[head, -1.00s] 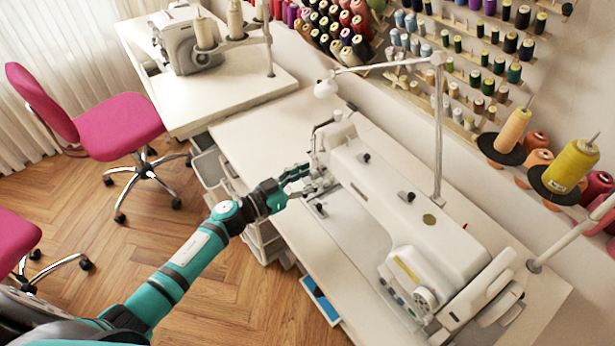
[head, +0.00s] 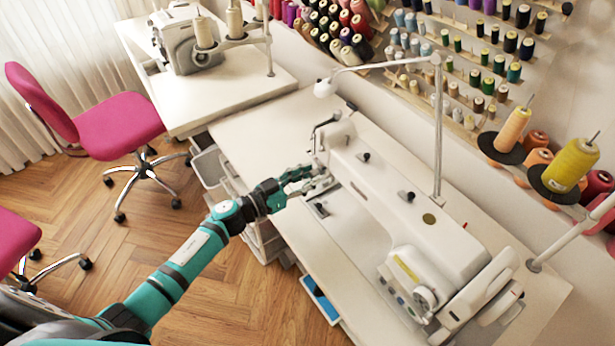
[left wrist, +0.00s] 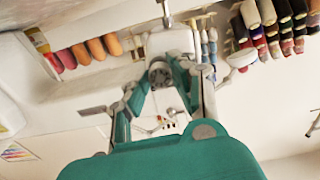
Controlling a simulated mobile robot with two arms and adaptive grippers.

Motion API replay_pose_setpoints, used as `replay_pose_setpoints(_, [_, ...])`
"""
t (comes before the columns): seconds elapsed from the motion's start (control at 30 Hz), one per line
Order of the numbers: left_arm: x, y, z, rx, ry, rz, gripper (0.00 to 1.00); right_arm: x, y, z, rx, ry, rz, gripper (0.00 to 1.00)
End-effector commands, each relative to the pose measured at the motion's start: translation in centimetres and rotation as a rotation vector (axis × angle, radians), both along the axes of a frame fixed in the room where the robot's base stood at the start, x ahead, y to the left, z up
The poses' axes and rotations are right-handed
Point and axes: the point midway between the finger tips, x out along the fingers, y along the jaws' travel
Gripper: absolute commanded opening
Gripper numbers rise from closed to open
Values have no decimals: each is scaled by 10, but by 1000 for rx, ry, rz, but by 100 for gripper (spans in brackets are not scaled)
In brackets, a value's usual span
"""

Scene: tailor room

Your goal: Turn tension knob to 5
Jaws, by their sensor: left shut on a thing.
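The white sewing machine (head: 385,190) stands on the table in front of me. My left gripper (head: 314,174) reaches from the left to the machine's needle end. In the left wrist view, a small round metallic tension knob (left wrist: 160,72) sits on the white machine head (left wrist: 170,42). The two teal fingers of my left gripper (left wrist: 161,80) are on either side of this knob and closed on it. The number on the knob cannot be read. In the head view the fingers hide the knob. My right gripper is not in view.
A thread stand with a yellow spool (head: 570,166) is at the right. Thread racks line the wall. Pink chairs (head: 120,126) stand on the floor at left. The sewing table (head: 262,130) is clear left of the machine.

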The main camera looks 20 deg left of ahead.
Motion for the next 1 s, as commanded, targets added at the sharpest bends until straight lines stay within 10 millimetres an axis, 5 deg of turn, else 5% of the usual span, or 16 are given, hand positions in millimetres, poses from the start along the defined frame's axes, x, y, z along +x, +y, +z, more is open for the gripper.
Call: replay_pose_setpoints(1.0, [0,0,-2,703,-548,0,0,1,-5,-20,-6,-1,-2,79])
